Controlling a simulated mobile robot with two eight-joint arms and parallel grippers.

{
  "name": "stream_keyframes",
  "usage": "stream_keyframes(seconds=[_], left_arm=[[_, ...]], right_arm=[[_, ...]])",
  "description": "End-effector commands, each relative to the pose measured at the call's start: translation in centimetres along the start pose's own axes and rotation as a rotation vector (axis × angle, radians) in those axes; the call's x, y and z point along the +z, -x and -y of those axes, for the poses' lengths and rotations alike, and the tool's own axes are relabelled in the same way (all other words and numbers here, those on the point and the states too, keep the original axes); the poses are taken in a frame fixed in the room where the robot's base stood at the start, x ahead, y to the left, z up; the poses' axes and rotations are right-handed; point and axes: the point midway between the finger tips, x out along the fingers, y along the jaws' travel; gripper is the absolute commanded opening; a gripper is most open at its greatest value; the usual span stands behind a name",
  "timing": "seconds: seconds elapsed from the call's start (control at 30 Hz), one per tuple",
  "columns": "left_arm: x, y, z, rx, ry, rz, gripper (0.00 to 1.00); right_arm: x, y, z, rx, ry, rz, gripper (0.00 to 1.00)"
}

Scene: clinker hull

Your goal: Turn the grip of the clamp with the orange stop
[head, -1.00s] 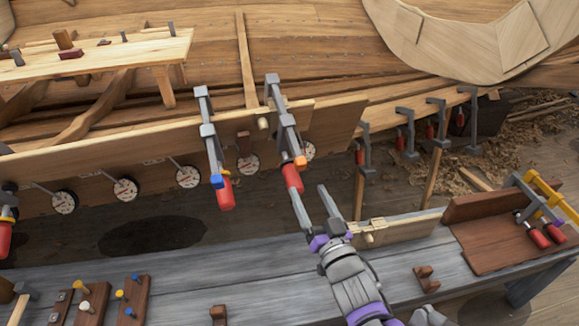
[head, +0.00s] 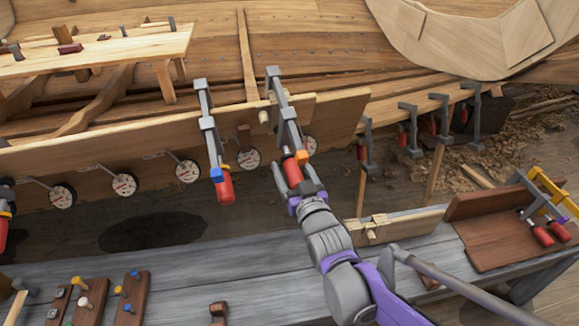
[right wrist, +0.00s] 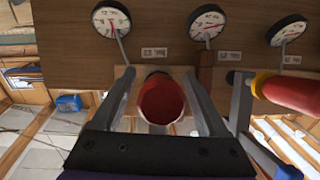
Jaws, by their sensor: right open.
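The clamp with the orange stop (head: 301,157) hangs on the plank edge at the middle of the head view, its red grip (head: 292,172) pointing down toward me. My right gripper (head: 298,184) is at the lower end of this grip. In the right wrist view the round end of the red grip (right wrist: 160,101) lies between the two open fingers of my right gripper (right wrist: 160,80), with a gap visible on either side. The orange stop is not visible in the wrist view. My left gripper is not in view.
A clamp with a blue stop (head: 216,175) and red grip (head: 226,188) hangs just left. Several dials (head: 187,172) line the plank (head: 340,115). The grey bench (head: 180,268) below bears peg boards (head: 92,300) and a brown tray (head: 490,240) with clamps.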

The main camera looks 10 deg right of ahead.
Motion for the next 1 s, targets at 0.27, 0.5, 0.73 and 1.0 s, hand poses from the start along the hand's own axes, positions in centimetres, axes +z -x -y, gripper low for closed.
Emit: stream_keyframes(seconds=[0.27, 0.5, 0.73, 1.0], left_arm=[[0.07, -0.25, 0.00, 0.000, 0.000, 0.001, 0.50], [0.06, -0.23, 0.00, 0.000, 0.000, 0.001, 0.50], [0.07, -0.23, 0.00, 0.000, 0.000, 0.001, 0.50], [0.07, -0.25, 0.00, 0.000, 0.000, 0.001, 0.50]], right_arm=[[-0.02, -1.26, 0.01, 0.000, -0.001, 0.000, 0.77], [-0.04, -1.22, 0.01, 0.000, -0.001, -0.001, 0.64], [-0.04, -1.21, 0.01, 0.000, -0.001, -0.001, 0.23], [-0.03, -1.20, 0.00, 0.000, -0.001, -0.001, 0.00]])
